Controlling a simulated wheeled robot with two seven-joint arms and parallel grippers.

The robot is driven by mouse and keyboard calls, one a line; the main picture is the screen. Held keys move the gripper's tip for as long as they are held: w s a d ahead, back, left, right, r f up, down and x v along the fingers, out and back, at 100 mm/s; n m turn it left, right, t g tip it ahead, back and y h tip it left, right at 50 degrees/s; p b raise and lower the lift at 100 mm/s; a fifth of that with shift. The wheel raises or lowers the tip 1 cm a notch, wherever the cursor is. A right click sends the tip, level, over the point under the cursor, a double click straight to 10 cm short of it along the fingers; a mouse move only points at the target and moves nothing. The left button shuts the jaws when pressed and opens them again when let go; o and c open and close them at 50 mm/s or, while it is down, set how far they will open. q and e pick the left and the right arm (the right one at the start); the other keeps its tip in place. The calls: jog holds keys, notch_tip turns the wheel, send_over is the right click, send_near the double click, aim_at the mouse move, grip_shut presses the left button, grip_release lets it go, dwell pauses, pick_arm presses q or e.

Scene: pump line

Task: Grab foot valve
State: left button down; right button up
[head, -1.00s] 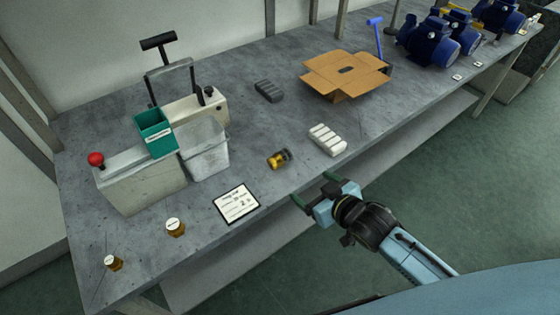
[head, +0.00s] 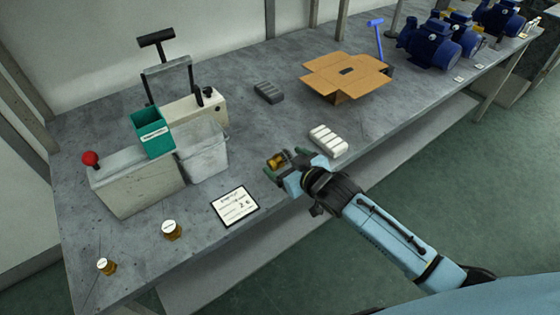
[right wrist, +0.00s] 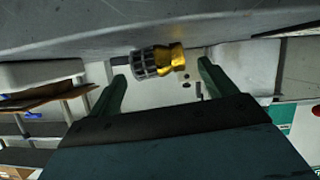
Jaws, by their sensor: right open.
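The foot valve (head: 277,161), a small brass body with a dark grey strainer, lies on the grey workbench near its front edge. In the right wrist view the foot valve (right wrist: 159,61) shows its ribbed grey strainer on the left and brass end on the right. My right gripper (head: 281,166) is open right at the valve, with its green fingers on either side. In the right wrist view the fingertips of my right gripper (right wrist: 160,74) are apart and the valve appears between and slightly beyond them. Whether they touch it is unclear. My left gripper is not in view.
A white ribbed block (head: 328,141) lies close right of the gripper. A printed card (head: 235,206) lies to the left. Two brass fittings with white tops (head: 171,230) stand front left. A grey bin (head: 203,155), open cardboard box (head: 346,78) and blue pumps (head: 428,43) stand farther off.

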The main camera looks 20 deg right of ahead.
jog(key=x, duration=0.2)
jog(key=shift+w+a+f, duration=0.1)
jog(key=shift+w+f, duration=0.05)
jog(key=shift+w, duration=0.1)
jog(key=shift+c, duration=0.7)
jog(key=c, duration=1)
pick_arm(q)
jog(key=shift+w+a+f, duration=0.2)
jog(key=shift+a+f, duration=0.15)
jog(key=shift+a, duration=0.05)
